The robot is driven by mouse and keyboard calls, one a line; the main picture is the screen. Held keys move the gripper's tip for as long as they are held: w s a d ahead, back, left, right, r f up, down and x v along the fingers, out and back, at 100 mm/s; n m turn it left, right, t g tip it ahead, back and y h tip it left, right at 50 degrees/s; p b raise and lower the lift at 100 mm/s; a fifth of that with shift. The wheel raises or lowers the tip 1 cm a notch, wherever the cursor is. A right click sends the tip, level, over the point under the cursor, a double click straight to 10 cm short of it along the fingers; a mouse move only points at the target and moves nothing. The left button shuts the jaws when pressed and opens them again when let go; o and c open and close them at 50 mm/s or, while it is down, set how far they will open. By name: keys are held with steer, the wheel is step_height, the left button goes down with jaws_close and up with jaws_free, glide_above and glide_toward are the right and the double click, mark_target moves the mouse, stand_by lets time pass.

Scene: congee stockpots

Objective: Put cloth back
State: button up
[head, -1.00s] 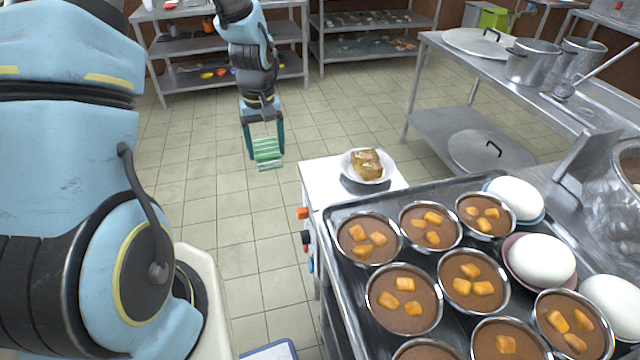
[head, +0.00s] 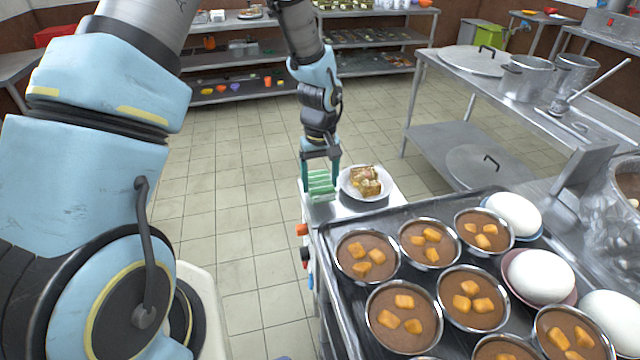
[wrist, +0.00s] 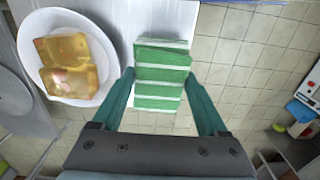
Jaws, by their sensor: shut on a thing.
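A green and white striped folded cloth (head: 320,184) is held between the fingers of my gripper (head: 321,181). In the wrist view the cloth (wrist: 161,76) fills the gap between the two teal fingers of my gripper (wrist: 162,90). The cloth is over the left part of a small white stand top (head: 345,207), beside a white plate. I cannot tell whether the cloth touches the surface.
A metal tray (head: 326,243) with several bowls of brown congee lies in front. A steel table with pots (head: 526,78) stands at the right. Tiled floor is open at left.

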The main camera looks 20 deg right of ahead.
mark_target(320, 182)
steer(key=shift+f, duration=1.1)
steer(key=shift+f, duration=0.1)
steer(key=shift+f, duration=0.15)
steer(key=o, duration=1.2)
steer(key=shift+c, duration=0.2)
step_height(320, 182, up, 13)
steer(key=b, duration=0.3)
steer(key=shift+f, duration=0.2)
